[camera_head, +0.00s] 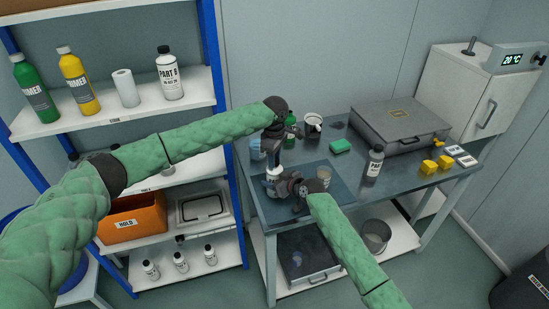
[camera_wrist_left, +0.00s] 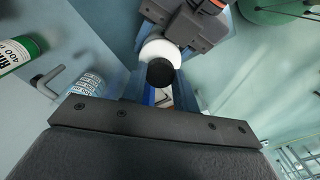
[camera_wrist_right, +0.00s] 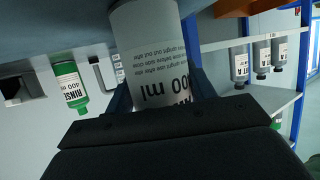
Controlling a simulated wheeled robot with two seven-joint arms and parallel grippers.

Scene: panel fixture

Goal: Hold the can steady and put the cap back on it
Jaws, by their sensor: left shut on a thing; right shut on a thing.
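The can is a white cylinder (camera_head: 273,173) over the blue mat on the workbench, and its printed label fills the top of the right wrist view (camera_wrist_right: 152,55). My right gripper (camera_head: 285,184) is shut around the can's side. My left gripper (camera_head: 272,150) points down just above the can and is shut on the black cap (camera_wrist_left: 160,72). In the left wrist view the cap lies in front of the can's round white top (camera_wrist_left: 160,50). I cannot tell whether cap and can touch. The can's opening is hidden behind the cap.
A blue-posted shelf (camera_head: 214,80) stands left.

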